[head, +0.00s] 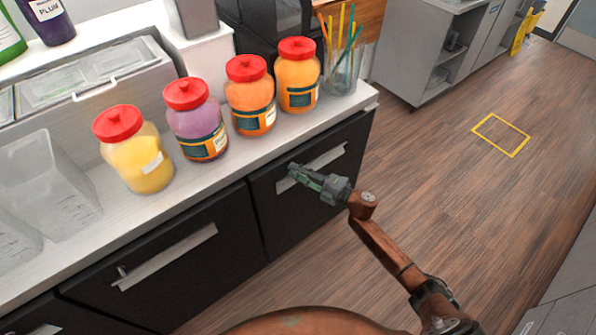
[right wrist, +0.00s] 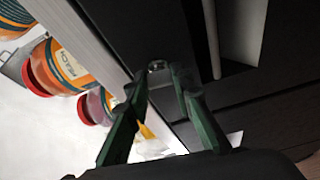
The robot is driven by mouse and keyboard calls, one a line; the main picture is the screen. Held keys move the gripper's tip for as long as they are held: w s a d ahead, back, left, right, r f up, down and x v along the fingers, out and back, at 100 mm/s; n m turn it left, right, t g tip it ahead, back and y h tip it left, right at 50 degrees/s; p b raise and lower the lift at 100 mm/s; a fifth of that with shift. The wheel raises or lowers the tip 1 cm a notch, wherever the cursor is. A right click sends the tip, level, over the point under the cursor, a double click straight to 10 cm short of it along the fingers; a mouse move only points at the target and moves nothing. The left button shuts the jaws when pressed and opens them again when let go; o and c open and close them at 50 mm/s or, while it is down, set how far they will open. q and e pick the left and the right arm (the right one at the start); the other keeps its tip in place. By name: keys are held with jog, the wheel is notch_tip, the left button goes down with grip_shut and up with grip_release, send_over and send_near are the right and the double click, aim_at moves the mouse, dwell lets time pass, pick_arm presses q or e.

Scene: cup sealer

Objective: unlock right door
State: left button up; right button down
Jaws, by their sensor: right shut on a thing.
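The right door (head: 262,205) is a black cabinet front under the counter with a pale bar handle (head: 330,157); it appears closed. My right gripper (head: 294,172) is at the door's upper part, by the left end of that handle. In the right wrist view its green fingers close around a small metallic lock knob (right wrist: 157,65) on the dark door face. In the head view the fingers hide this knob. Its exact turn angle is too small to tell. My left gripper is not in view.
The left door (head: 190,270) has a similar handle and a small knob (head: 122,270). Several red-lidded jars (head: 196,130) and a glass of straws (head: 343,70) stand on the counter (head: 225,160) above.

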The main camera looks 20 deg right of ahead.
jog(key=shift+d+n, duration=0.1)
jog(key=shift+n, duration=0.5)
jog(key=c, duration=1.7)
grip_release()
jog(key=v, duration=1.2)
jog(key=shift+r, duration=0.2)
